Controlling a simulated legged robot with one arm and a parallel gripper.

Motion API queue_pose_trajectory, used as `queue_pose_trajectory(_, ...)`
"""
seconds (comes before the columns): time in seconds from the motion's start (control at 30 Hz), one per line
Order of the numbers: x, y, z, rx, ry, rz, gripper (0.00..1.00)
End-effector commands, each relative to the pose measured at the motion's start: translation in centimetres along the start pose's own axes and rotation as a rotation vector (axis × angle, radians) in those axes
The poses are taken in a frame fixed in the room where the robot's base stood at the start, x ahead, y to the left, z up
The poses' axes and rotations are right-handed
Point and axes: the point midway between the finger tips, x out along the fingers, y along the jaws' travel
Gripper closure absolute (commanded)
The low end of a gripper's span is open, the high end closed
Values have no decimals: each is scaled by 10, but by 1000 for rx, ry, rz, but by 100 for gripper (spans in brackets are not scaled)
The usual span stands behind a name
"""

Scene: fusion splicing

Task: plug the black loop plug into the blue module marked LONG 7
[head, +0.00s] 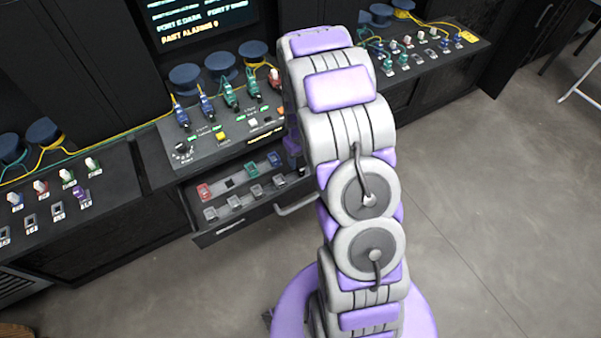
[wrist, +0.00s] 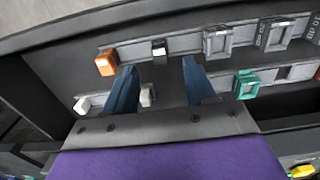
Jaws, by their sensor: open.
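My gripper (wrist: 156,65) is open in the wrist view, its two dark blue fingers apart above a drawer of small parts. A small black piece with a pale top (wrist: 159,50), possibly the black loop plug, sits in the upper row just beyond the gap between the fingertips; nothing is clearly held. In the head view a black piece (head: 301,170) shows at the right end of the drawer's front row. Blue modules stand on the console, one at left (head: 181,115) and one beside it (head: 206,103). I cannot read LONG 7 on any. A blue piece (head: 274,158) also sits in the drawer.
The open drawer (head: 222,229) holds grey sockets (head: 234,202), a red piece (head: 204,191) and a green piece (head: 252,170). An orange piece (wrist: 107,62) and a teal piece (wrist: 246,84) flank my fingers. My arm hides the console's right part. Thin cables run behind the modules.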

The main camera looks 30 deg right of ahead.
Motion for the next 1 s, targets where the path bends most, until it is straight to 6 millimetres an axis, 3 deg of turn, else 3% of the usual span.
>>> queue_pose_trajectory(0.1,19,0,1,0,-3,-1,45)
queue_pose_trajectory(0.43,55,0,1,1,-2,-2,45)
queue_pose_trajectory(1.0,59,0,0,0,0,-1,45)
